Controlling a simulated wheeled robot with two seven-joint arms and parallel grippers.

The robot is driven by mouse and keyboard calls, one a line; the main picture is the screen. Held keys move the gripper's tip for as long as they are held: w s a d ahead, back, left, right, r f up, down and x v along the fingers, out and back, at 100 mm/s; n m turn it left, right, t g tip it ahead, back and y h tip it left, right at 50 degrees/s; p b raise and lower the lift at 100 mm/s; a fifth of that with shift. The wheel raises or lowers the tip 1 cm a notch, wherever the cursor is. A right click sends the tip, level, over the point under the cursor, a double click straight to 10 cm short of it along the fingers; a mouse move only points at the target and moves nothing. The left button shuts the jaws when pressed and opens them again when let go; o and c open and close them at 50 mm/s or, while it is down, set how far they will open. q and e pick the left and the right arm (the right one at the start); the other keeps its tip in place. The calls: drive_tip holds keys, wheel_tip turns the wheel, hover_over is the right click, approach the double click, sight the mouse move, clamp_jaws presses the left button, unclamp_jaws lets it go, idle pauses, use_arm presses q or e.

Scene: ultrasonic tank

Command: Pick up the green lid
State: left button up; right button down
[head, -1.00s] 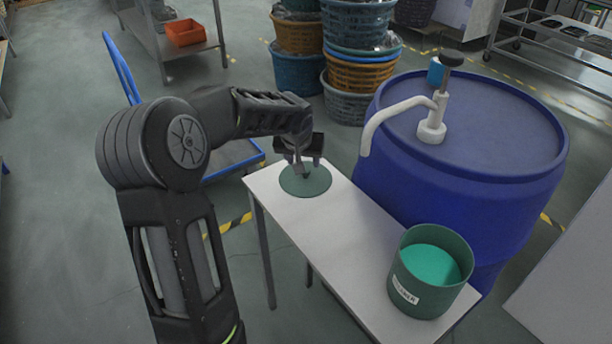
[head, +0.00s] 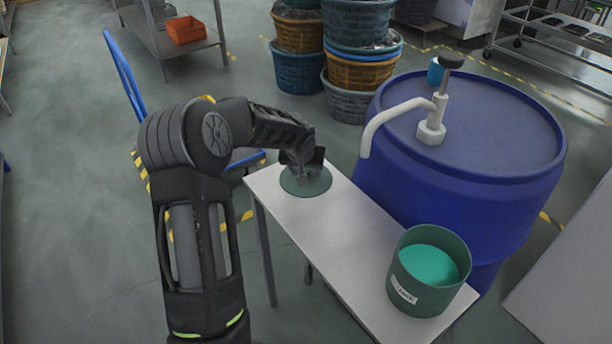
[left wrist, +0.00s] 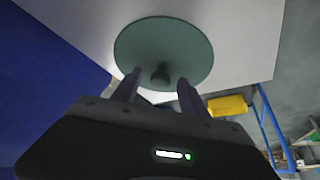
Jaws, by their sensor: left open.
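The green lid (head: 318,188) lies flat near the far left end of the narrow white table (head: 340,232). In the left wrist view the lid (left wrist: 185,45) is a round disc with a small dark knob (left wrist: 160,74) at its middle. My left gripper (head: 303,174) is right over the lid and hides part of it. In the left wrist view its two fingers (left wrist: 158,90) are apart, with the knob showing between and just beyond their tips. I cannot tell whether they touch the lid. My right gripper is not in view.
A green container (head: 406,296) with lighter green contents and a label stands at the table's near right end. A large blue drum (head: 465,190) with a white pump (head: 432,130) stands close behind the table. Stacked baskets (head: 358,75) are further back. The table's middle is clear.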

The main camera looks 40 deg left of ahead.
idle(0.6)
use_arm(q)
clamp_jaws()
idle(0.3)
